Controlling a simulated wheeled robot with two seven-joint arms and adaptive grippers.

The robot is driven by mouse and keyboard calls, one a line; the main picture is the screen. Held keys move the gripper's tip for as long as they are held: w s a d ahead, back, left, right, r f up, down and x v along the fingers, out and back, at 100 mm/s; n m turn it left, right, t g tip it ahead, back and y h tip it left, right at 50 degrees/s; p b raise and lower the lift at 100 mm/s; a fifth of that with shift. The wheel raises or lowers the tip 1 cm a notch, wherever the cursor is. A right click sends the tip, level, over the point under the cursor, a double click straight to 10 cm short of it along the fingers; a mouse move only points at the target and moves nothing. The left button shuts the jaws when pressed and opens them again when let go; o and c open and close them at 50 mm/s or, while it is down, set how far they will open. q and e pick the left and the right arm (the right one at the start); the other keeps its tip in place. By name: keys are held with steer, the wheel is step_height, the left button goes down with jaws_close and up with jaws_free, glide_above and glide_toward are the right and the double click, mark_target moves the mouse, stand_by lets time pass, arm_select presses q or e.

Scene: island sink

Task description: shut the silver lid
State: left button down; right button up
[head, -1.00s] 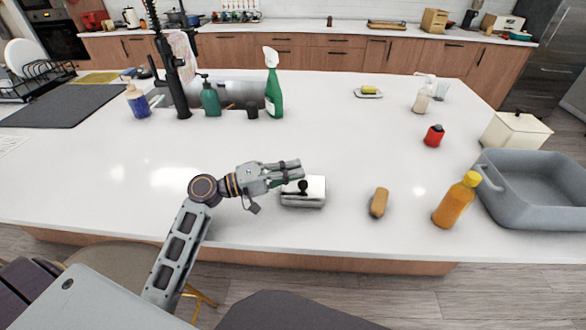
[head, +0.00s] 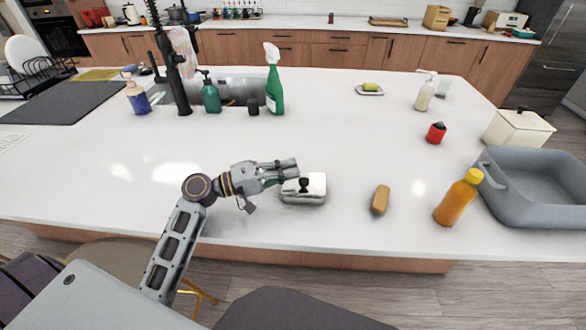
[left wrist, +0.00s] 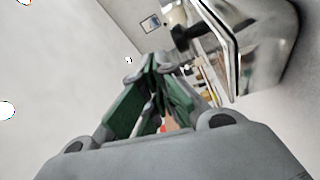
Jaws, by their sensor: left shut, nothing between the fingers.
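The silver box (head: 301,200) stands on the white island top, near its front edge. Its shiny silver lid (head: 316,183) has a black knob (head: 303,184). In the left wrist view the silver box (left wrist: 270,50) is at the upper right, with the lid's edge and dark knob beside it. The lid looks down or nearly down; I cannot tell whether a small gap remains. My left gripper (head: 292,171) is shut and empty, at the box's back left, close to the lid. Whether it touches the lid is unclear. My right gripper is not in view.
A brown sponge-like block (head: 381,199), an orange bottle (head: 457,200) and a grey basin (head: 535,190) lie to the right. A green spray bottle (head: 274,88) and soap bottles stand by the sink behind. The counter between is clear.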

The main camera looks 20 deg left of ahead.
arm_select(q)
steer(key=v, duration=1)
steer(key=shift+s+a, duration=0.25)
stand_by(0.4)
